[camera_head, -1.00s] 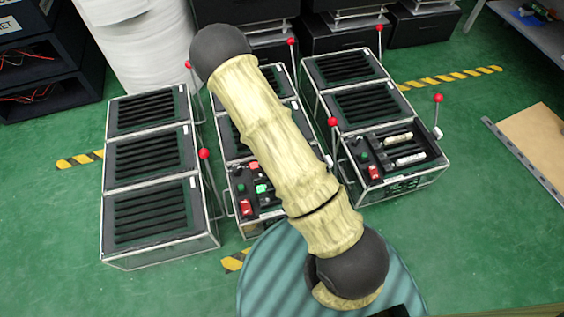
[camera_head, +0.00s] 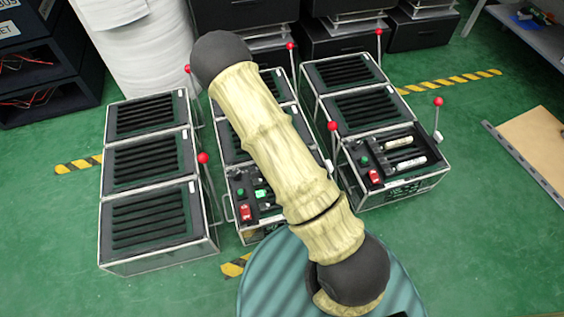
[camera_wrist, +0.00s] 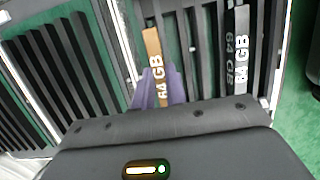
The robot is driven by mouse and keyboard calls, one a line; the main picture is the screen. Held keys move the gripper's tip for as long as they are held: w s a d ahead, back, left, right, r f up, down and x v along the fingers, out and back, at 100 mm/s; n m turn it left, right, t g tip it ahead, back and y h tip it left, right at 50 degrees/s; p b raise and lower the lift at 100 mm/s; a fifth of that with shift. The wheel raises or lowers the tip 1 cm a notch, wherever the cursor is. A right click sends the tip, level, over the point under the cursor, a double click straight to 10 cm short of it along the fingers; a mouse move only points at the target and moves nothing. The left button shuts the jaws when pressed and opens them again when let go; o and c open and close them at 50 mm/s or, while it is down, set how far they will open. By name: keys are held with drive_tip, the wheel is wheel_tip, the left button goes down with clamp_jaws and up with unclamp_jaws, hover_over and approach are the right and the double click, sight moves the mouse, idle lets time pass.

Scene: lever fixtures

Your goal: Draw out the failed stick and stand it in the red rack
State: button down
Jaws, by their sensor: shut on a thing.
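In the wrist view, my gripper (camera_wrist: 160,90) has its purple fingers shut around a copper-orange stick (camera_wrist: 152,45) marked 64 GB. The stick lies over a slotted black top; I cannot tell whether its far end still sits in a slot. A grey stick (camera_wrist: 238,50), also marked 64 GB, stands to its right, apart from my fingers. In the head view my own arm hides the gripper and the stick. Two pale sticks (camera_head: 398,143) (camera_head: 408,163) lie in the front right fixture. I cannot make out a red rack.
The middle fixture (camera_head: 247,225) has a red switch (camera_head: 246,213) and a green button, partly behind my arm. The left fixture (camera_head: 150,235) has bare slots. Thin levers with red knobs (camera_head: 203,158) (camera_head: 438,101) stand up beside the fixtures. Green floor (camera_head: 480,220) is clear at right.

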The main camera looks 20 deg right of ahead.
drive_tip(key=shift+r+p, duration=0.7)
drive_tip(key=shift+p, duration=0.35)
idle(1.2)
drive_tip(key=shift+r+p, duration=0.35)
drive_tip(key=shift+p, duration=0.05)
drive_tip(key=shift+r+p, duration=1.2)
drive_tip(key=shift+p, duration=0.2)
drive_tip(key=shift+r+p, duration=1)
drive_tip(key=shift+p, duration=0.1)
wheel_tip(320, 180, up, 21)
drive_tip(key=w+m+g+y+p, duration=0.2)
drive_tip(key=m+p, duration=0.7)
drive_tip(key=m, duration=0.9)
drive_tip(key=shift+d+r+g+y+p, duration=0.2)
drive_tip(key=shift+d+g+y+p, duration=0.1)
drive_tip(key=shift+d+g+y, duration=0.25)
